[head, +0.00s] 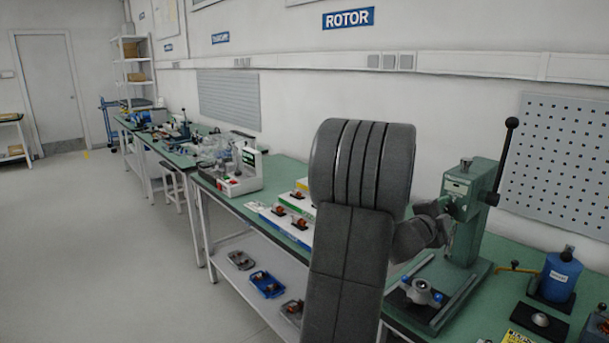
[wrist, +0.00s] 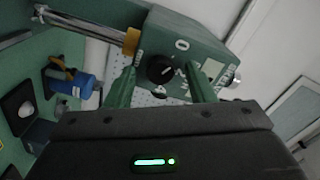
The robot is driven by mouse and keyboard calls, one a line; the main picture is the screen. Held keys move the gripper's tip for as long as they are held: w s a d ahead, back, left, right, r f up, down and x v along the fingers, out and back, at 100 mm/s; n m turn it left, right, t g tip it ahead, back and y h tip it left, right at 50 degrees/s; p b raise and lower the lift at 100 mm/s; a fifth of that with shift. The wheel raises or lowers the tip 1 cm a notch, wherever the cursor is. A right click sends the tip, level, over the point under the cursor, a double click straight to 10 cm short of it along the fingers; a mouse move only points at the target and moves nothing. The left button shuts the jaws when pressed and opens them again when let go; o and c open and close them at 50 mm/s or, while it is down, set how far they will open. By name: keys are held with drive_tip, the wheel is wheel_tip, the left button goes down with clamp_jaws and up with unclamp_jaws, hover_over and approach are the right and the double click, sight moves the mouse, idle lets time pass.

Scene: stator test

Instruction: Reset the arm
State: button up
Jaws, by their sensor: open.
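My arm (head: 350,240) rises in the middle of the head view and hides part of the bench. My gripper (head: 440,225) is at the arm's far end, beside the green press, and is mostly hidden there. In the wrist view my gripper (wrist: 161,84) shows two separated fingers, open, with nothing held between them. The green press head (wrist: 185,55) fills the view beyond the fingers. I cannot tell whether the fingers touch it.
The green press (head: 470,205) with its black lever stands on the right bench. A blue bottle (head: 560,275) is to its right. A white tester (head: 240,170) and boxes with small parts (head: 290,220) stand left of my arm. The floor (head: 110,230) at left is clear.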

drive_tip(key=m+b, duration=0.1)
drive_tip(key=m, duration=0.1)
drive_tip(key=shift+m, duration=0.4)
drive_tip(key=v, duration=0.6)
drive_tip(key=shift+b, duration=0.3)
drive_tip(key=shift+w, duration=0.1)
